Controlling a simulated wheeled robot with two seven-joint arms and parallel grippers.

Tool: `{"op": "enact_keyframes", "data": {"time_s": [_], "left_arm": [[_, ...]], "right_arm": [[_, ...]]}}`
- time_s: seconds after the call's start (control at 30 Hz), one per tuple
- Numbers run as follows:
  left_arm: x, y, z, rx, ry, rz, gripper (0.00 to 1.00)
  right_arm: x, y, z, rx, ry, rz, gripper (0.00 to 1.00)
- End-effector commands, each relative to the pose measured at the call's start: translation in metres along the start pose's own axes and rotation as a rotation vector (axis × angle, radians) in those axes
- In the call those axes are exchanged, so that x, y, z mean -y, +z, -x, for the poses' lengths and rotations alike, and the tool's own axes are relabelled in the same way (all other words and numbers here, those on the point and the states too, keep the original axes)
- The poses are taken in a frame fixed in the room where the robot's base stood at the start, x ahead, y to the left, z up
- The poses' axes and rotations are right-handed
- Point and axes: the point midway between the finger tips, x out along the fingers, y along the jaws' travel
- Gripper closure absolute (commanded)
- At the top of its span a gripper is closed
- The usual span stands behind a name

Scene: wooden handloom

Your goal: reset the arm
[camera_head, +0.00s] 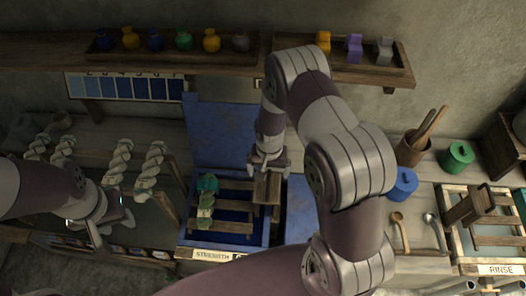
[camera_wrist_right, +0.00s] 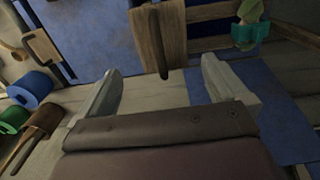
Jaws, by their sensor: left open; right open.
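My right gripper (camera_head: 268,166) is over the back right part of a blue tray (camera_head: 186,238) labelled "STRENGTH". Its fingers also show in the right wrist view (camera_wrist_right: 165,85), spread apart with nothing gripped between them. A wooden block (camera_head: 267,190) with a dark peg lies just beyond the fingertips; I cannot tell whether they touch it. My left gripper (camera_head: 118,218) is open and empty at the left, in front of the hanging skeins. My right arm crosses the middle of the head view and hides part of the bench.
Pale twisted skeins (camera_head: 121,158) hang on a wooden rack at the left. A green and cream skein (camera_head: 206,196) lies on the tray's slats. Blue (camera_head: 402,184) and green (camera_head: 457,157) lidded pots stand right. A "RINSE" tray (camera_head: 460,256) is far right. Small jars (camera_head: 184,39) line the shelf above.

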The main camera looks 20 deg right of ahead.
Motion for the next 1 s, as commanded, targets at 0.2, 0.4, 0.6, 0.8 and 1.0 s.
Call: {"op": "enact_keyframes", "data": {"time_s": [0.2, 0.4, 0.6, 0.8, 1.0], "left_arm": [[0.0, 0.0, 0.0, 0.0, 0.0, 0.0, 0.57], [0.0, 0.001, -0.013, -0.001, 0.0, 0.0, 0.57], [0.0, 0.013, -0.109, 0.001, 0.0, 0.0, 0.57], [0.0, 0.019, -0.159, 0.001, 0.0, 0.0, 0.57], [0.0, 0.018, -0.154, -0.001, 0.0, 0.0, 0.57]], "right_arm": [[0.0, 0.0, 0.0, 0.0, 0.0, 0.003, 0.0], [-0.019, 0.045, 0.011, 0.107, 0.036, 0.192, 0.0], [-0.037, 0.101, 0.039, 0.06, 0.013, 0.427, 0.0], [-0.038, 0.116, 0.051, -0.108, -0.028, 0.472, 0.0], [-0.036, 0.115, 0.058, -0.118, -0.031, 0.473, 0.0]]}}
